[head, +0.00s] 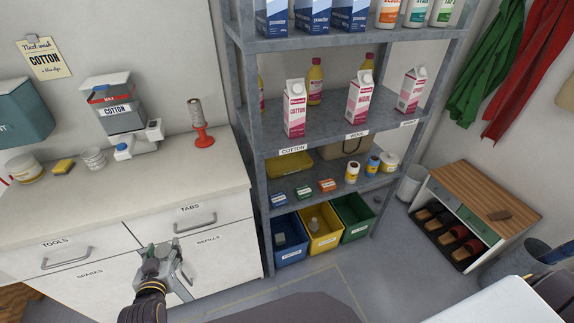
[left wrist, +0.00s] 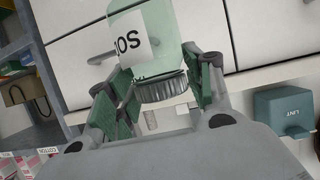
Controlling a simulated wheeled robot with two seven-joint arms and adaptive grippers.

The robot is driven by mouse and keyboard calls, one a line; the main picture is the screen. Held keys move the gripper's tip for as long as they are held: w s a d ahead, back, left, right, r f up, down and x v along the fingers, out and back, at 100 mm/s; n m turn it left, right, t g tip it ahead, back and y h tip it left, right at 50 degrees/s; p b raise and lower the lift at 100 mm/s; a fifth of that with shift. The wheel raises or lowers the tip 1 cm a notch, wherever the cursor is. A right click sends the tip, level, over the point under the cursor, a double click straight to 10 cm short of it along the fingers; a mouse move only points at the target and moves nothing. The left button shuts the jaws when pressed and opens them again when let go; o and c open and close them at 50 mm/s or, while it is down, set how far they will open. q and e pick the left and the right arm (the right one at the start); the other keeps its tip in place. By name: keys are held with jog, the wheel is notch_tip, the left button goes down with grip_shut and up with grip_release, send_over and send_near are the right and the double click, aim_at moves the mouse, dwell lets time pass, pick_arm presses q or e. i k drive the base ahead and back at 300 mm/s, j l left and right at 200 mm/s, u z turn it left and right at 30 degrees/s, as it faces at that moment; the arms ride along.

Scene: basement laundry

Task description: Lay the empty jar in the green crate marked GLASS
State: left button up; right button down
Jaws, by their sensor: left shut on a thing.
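My left gripper (head: 167,264) is in front of the white drawers at the lower left of the head view. In the left wrist view it is shut on a pale green glass jar (left wrist: 160,40) with a ribbed grey lid (left wrist: 161,88) and a white label ending in "OS". The lid is toward my palm, and the jar's far end is cut off by the frame. In the head view the jar is mostly hidden by the gripper. The green crate (head: 366,229) stands at the right of three crates on the lowest shelf; its label is too small to read. My right gripper is not in view.
A yellow crate (head: 326,243) and a blue crate (head: 291,256) stand left of the green one. The grey shelf rack (head: 380,182) has small boxes and bottles above the crates. A shoe bench (head: 482,195) stands at the right. The floor before the crates looks clear.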

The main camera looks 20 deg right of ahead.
aim_at(347, 215)
jog(key=l+z, duration=0.1)
jog(key=l, duration=0.45)
jog(key=i+l+z, duration=0.1)
jog(key=l, duration=0.45)
jog(key=i+l+z, duration=0.1)
jog(key=l, duration=0.45)
jog(key=i+l+z, duration=0.1)
jog(key=l, duration=0.4)
jog(key=i+l+z, duration=0.15)
jog(key=l, duration=0.4)
jog(key=i+l+z, duration=0.1)
jog(key=l, duration=0.4)
jog(key=i+l+z, duration=0.1)
jog(key=l, duration=0.4)
jog(key=i+l+z, duration=0.1)
jog(key=i+l, duration=0.2)
jog(key=l, duration=0.15)
